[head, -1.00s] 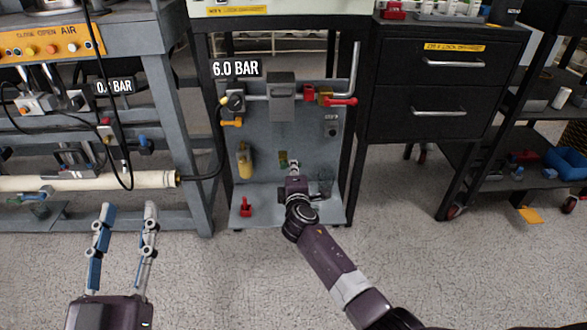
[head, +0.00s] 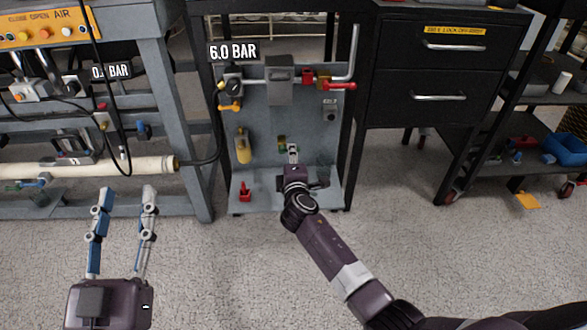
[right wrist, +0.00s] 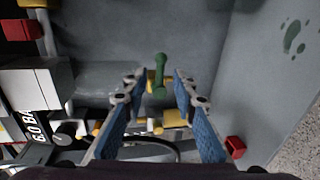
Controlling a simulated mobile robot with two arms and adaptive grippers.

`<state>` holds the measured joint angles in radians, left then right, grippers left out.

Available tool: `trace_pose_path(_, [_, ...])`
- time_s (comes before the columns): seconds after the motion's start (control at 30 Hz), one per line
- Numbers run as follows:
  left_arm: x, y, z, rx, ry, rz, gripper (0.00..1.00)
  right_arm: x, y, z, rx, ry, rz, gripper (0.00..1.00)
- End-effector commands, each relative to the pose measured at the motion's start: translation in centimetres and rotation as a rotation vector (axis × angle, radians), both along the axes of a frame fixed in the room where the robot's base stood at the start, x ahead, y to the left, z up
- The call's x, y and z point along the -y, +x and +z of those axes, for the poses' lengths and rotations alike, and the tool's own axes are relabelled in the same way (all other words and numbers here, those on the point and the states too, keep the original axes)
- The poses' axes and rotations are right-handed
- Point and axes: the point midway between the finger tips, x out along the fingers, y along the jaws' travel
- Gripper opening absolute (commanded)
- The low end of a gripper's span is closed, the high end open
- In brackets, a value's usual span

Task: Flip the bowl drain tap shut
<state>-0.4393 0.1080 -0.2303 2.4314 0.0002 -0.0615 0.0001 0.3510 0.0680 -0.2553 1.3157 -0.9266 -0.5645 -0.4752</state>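A small tap with a green lever (right wrist: 159,75) and a brass-yellow body shows in the right wrist view, on the grey panel. In the head view it is a small green-yellow shape (head: 281,143), partly hidden by my right gripper (head: 292,154). In the right wrist view my right gripper (right wrist: 157,84) is open, its blue-padded fingers on either side of the lever with gaps to it. Contact is not visible. A yellow bowl (head: 243,147) hangs left of the tap. My left gripper (head: 127,192) is open and empty at lower left, away from the panel.
The grey panel (head: 262,125) carries a gauge reading 6.0 BAR, a red-handled valve (head: 340,86) and an orange lever (head: 230,106). A red piece (head: 245,191) stands on its lower shelf. A black drawer cabinet (head: 420,80) is to the right. The floor in front is clear.

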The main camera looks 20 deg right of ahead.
Motion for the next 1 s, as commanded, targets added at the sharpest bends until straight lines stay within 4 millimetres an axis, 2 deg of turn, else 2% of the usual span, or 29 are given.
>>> trace_pose_path(0.3, [0.0, 0.0, 0.0, -0.001, 0.000, 0.000, 0.40, -1.6, -5.6, 1.0, -0.002, 0.001, 0.003, 0.26])
trace_pose_path(0.5, [0.0, 0.0, 0.0, -0.001, 0.000, 0.000, 0.40, -2.4, -8.4, 1.6, -0.002, 0.001, 0.002, 0.26])
trace_pose_path(0.7, [0.0, 0.0, 0.0, -0.001, 0.000, 0.000, 0.40, -2.7, -9.5, 1.9, -0.001, 0.000, 0.002, 0.26])
trace_pose_path(1.0, [0.0, 0.0, -0.1, -0.002, 0.001, 0.000, 0.40, -2.7, -9.6, 1.9, -0.001, 0.000, 0.001, 0.26])
